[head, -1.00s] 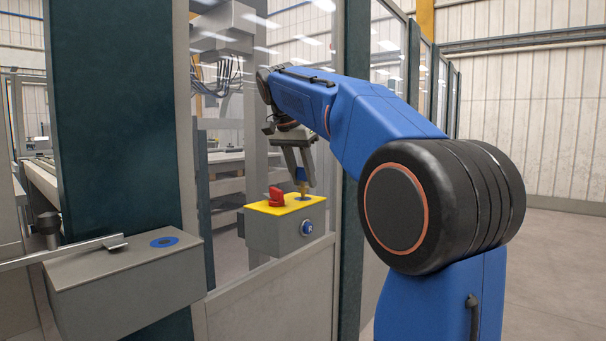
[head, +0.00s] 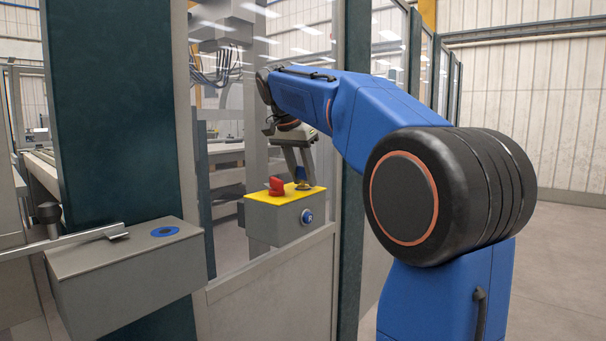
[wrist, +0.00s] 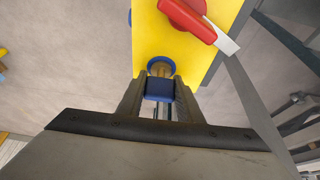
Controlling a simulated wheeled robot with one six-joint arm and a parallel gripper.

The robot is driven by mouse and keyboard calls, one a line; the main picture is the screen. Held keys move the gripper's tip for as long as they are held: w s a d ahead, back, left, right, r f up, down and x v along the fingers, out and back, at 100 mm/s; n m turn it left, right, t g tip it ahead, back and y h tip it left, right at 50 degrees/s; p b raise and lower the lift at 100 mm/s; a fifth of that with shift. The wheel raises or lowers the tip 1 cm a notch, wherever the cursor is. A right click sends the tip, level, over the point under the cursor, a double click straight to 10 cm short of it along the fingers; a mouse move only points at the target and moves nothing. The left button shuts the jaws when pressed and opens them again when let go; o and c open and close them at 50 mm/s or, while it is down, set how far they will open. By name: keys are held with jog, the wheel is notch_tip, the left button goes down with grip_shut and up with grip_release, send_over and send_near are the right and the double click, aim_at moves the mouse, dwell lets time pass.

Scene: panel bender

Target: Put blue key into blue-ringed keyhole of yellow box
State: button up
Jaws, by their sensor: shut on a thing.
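The yellow-topped box (head: 262,197) is mounted on the fence, with a red rotary switch (head: 277,186) on its top. My gripper (head: 301,182) is over the right part of the yellow top, shut on the blue key (head: 300,174). In the wrist view the blue key head (wrist: 160,89) sits between my two fingers (wrist: 160,92). Just beyond it is the ringed keyhole (wrist: 160,67) on the yellow face (wrist: 155,35). The key's lower end is at the ring; how deep it sits, I cannot tell.
A grey box (head: 120,265) with a blue-ringed hole (head: 165,231) stands at the lower left, beside a metal bar. A round blue button (head: 307,216) is on the yellow box's front. A dark green post (head: 110,120) and glazed fence panels stand close by.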

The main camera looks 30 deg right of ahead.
jog(key=o, duration=1.1)
jog(key=shift+r, duration=0.1)
jog(key=v, duration=1.7)
jog(key=shift+a+r, duration=0.1)
